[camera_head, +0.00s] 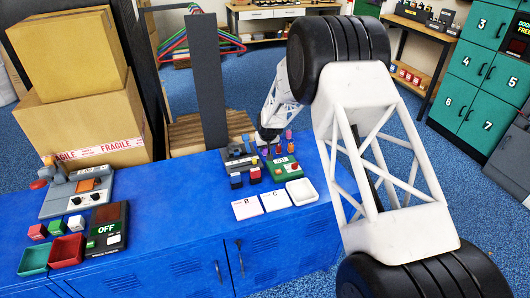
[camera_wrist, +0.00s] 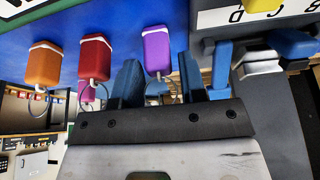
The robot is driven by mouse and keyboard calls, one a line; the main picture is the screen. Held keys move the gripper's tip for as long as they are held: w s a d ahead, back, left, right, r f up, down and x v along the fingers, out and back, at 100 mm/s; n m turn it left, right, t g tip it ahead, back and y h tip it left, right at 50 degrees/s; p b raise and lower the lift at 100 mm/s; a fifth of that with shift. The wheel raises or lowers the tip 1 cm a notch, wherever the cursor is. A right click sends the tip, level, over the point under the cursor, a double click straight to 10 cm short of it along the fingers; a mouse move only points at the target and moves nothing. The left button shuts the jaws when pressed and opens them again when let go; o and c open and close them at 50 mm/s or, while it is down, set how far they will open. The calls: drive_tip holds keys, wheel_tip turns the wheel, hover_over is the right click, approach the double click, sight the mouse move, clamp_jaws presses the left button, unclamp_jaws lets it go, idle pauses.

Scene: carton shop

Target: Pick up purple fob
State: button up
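The purple fob (camera_wrist: 156,50) hangs upright in the wrist view, with a thin ring at its lower end. My gripper (camera_wrist: 158,62) has its two blue fingers apart, one on each side of the fob in the picture. I see no clear contact, and cannot tell how deep the fob sits between them. A red fob (camera_wrist: 95,57) and an orange fob (camera_wrist: 43,64) are in a row to the left of it. In the head view my gripper (camera_head: 268,135) is at the back of the blue cabinet top, and a small purple thing (camera_head: 288,134) shows just right of it.
A green device (camera_head: 285,168) and a dark device (camera_head: 238,155) stand close by my gripper. A white tray (camera_head: 301,191) and lettered cards (camera_head: 247,208) lie in front. Cartons (camera_head: 90,120) stand at the left; the middle of the blue top (camera_head: 180,205) is clear.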

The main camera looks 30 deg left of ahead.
drive_tip(key=shift+w+a+f, duration=0.15)
drive_tip(key=shift+w+f, duration=0.05)
drive_tip(key=shift+f, duration=0.4)
drive_tip(key=c, duration=0.7)
drive_tip(key=shift+o, duration=0.2)
drive_tip(key=shift+r, duration=0.1)
drive_tip(key=shift+r, duration=4.95)
